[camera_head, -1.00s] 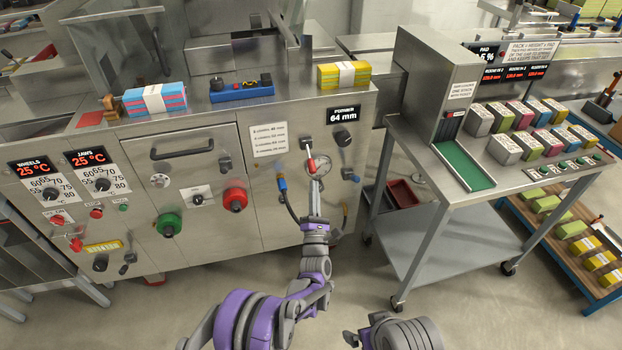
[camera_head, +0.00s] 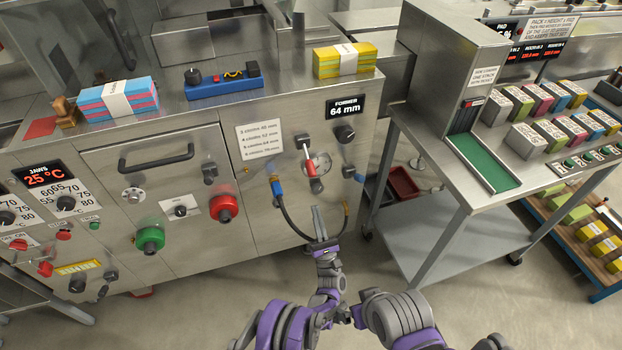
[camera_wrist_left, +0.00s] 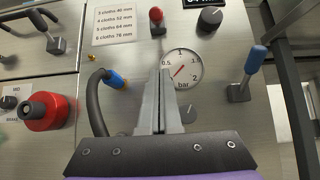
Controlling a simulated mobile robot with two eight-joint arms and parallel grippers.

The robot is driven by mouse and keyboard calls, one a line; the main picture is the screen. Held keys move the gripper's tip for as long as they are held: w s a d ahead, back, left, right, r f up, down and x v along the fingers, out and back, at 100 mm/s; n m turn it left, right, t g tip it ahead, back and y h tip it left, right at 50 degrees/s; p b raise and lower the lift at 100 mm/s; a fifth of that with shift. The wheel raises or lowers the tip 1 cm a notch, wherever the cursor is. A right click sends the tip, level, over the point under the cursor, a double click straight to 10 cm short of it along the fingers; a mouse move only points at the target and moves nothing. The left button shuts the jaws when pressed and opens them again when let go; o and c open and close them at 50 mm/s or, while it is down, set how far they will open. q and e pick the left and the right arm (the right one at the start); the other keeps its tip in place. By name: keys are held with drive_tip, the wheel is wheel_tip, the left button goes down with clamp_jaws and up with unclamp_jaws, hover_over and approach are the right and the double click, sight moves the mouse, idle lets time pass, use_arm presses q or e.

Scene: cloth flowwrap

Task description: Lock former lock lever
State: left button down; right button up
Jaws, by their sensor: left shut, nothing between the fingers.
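A lever with a red tip (camera_head: 311,169) is on the steel machine front, left of the pressure gauge (camera_head: 322,160). It hangs downward in the head view. The left wrist view shows its red tip (camera_wrist_left: 156,15) at the top, in line with my fingers. My left gripper (camera_head: 317,209) is shut and empty, below the lever and apart from it. Its fingers (camera_wrist_left: 160,75) point at the panel. A blue-handled lever (camera_wrist_left: 256,60) is to the right of the gauge. My right gripper is not in view; only part of its arm shows.
A black knob (camera_head: 345,133) sits under the "FORMER 64 mm" display (camera_head: 346,105). A dark hose with a blue connector (camera_head: 277,188) loops left of and below my left gripper. A steel trolley (camera_head: 440,215) stands to the right.

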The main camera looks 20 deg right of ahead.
sight(308, 159)
use_arm(q)
drive_tip(key=w+r+p, duration=0.2)
drive_tip(key=w+r, duration=0.3)
drive_tip(key=r, duration=0.5)
drive_tip(key=shift+w+r, duration=0.15)
drive_tip(key=shift+r, duration=0.05)
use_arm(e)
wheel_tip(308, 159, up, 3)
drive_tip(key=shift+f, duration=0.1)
use_arm(q)
drive_tip(key=shift+a+r, duration=0.1)
drive_tip(key=shift+s+r+g+p, duration=0.15)
drive_tip(key=shift+s+g+p, duration=0.1)
drive_tip(key=shift+g+p, duration=0.15)
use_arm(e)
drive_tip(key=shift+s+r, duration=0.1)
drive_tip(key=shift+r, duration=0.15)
